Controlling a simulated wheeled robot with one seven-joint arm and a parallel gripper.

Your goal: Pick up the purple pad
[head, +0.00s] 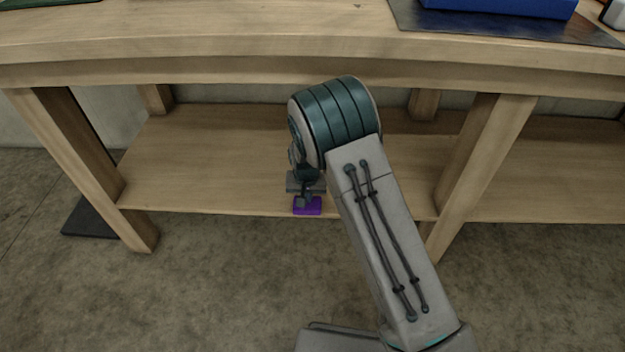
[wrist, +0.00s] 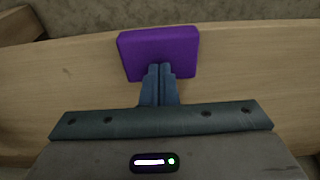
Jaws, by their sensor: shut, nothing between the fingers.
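The purple pad (head: 314,208) lies at the front edge of the wooden lower shelf in the head view. In the wrist view the purple pad (wrist: 158,48) is a flat rounded rectangle, just beyond and partly under the fingertips. My gripper (wrist: 159,70) is shut with its two fingers together and nothing between them. The fingertips overlap the pad's near edge in the picture; I cannot tell whether they touch it. In the head view my gripper (head: 302,202) is small and partly hidden by my arm.
The wooden lower shelf (head: 220,160) is otherwise bare around the pad. The bench top (head: 230,35) overhangs it, with wooden legs (head: 85,165) at the left and right. A blue object (head: 500,5) sits on a dark mat (head: 440,22) up top. The floor in front is clear.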

